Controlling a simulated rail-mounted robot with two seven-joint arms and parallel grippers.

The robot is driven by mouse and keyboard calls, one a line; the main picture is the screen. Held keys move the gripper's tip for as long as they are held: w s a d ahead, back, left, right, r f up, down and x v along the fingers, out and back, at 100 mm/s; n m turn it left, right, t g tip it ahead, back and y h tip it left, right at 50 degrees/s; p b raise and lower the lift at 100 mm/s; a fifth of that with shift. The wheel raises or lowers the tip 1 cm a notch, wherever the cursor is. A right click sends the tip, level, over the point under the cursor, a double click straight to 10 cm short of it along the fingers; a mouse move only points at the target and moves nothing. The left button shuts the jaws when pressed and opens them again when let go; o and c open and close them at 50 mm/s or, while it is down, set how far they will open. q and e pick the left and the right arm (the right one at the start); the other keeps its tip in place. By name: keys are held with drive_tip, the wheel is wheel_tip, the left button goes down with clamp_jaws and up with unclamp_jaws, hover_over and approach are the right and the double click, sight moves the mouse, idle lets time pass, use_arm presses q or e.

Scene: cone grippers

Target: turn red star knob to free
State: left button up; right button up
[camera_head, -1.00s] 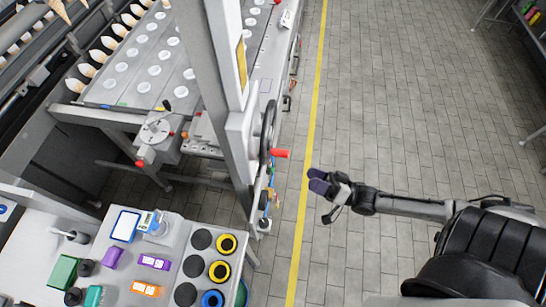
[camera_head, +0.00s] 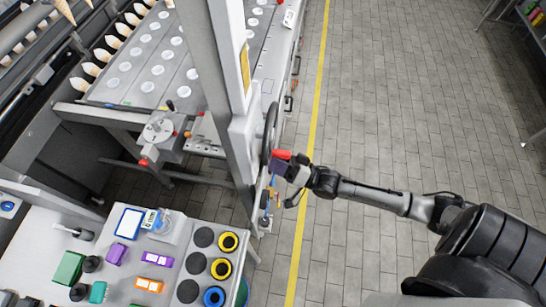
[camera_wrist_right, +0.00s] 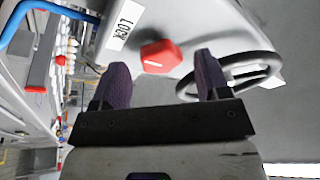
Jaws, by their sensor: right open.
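The red star knob (camera_head: 281,154) sticks out from the side of the machine, just below the handwheel. In the right wrist view the knob (camera_wrist_right: 162,54) is a red faceted shape with a small white mark on its face. A white label reading LOCK (camera_wrist_right: 122,25) is beside it; I see no label reading free. My right gripper (camera_head: 277,168) is at the knob in the head view. In the wrist view its two dark fingers (camera_wrist_right: 161,68) are open, one on each side of the knob and apart from it. My left gripper is not in view.
A dark handwheel (camera_wrist_right: 232,78) is close to one finger in the wrist view. A blue tube (camera_wrist_right: 45,8) curves past the label. In the head view a grey post (camera_head: 222,60) rises beside the knob. The tiled floor (camera_head: 400,100) to the right is clear.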

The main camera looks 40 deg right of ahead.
drive_tip(key=shift+w+a+r, duration=0.15)
drive_tip(key=shift+w+a, duration=0.15)
drive_tip(key=shift+w, duration=0.15)
drive_tip(key=c, duration=0.9)
